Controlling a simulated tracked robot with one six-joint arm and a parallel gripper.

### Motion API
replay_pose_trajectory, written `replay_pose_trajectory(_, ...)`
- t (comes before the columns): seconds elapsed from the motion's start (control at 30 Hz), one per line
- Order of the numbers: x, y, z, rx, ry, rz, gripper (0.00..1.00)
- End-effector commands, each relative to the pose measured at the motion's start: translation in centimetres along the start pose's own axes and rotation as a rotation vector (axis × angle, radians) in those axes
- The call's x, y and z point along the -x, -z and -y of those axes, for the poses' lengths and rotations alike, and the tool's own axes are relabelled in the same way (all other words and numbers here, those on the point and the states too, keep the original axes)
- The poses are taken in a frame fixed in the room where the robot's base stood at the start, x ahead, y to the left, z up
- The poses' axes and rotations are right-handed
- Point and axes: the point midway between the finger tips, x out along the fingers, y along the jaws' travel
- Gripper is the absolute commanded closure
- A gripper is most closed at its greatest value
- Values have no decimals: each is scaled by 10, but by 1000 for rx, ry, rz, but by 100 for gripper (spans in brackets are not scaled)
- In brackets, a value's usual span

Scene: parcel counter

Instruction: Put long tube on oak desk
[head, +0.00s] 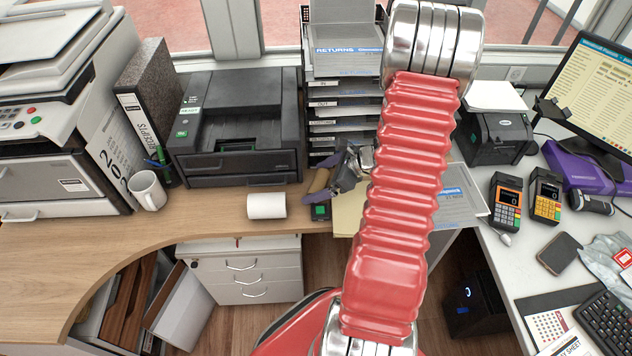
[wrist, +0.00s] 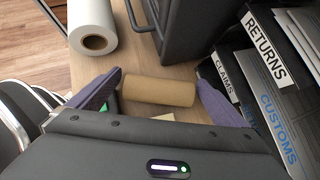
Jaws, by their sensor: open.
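A tan cardboard tube, which looks like the long tube, lies lengthwise between the purple fingers of my gripper (wrist: 159,78) in the wrist view (wrist: 158,91). The fingers are open, one off each end of the tube, with a small gap visible at both sides. In the head view my gripper (head: 328,182) is low by the letter trays, and the tube (head: 319,181) shows partly between the fingers. The oak desk (head: 110,245) is the wood top running left; its surface shows behind the tube in the wrist view. Whether the tube touches it is unclear.
A black printer (head: 240,130), a white mug (head: 148,190) and a binder (head: 150,100) are further left. Stacked letter trays (head: 340,100) rise behind. The desk's front left is clear.

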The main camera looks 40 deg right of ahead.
Motion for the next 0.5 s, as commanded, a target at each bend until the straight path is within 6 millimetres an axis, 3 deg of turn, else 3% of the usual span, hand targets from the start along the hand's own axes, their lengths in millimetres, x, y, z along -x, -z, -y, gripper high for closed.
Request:
replay_pose_trajectory(0.27, 6, -1, 1, -2, 2, 1, 2)
replay_pose_trajectory(0.5, 37, -1, 1, -1, 5, 1, 2)
